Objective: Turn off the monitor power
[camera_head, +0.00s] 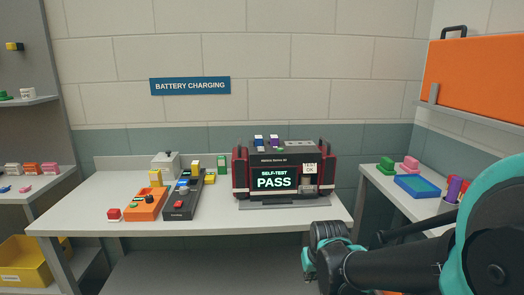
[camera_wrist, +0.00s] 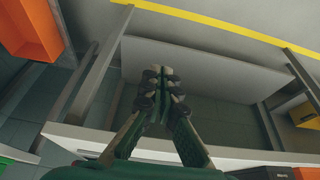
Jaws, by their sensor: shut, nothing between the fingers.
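The monitor (camera_head: 284,172) is a dark red and black box on the white table, right of centre in the head view. Its lit screen (camera_head: 275,179) reads "SELF-TEST PASS", and a label reading "TEST OK" is on its upper right front. I cannot make out a power control at this size. My gripper (camera_wrist: 160,75) is shut and empty in the wrist view, its fingertips together over the area of the lower shelf. In the head view my arm comes in from the right, its end in front of the table's right front edge, apart from the monitor.
Left of the monitor on the table (camera_head: 240,218) are an orange unit (camera_head: 147,205), a black tray (camera_head: 180,203) and small blocks. A side table with a blue tray (camera_head: 417,186) stands right. A yellow bin (camera_head: 30,262) sits low left. The table front before the monitor is clear.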

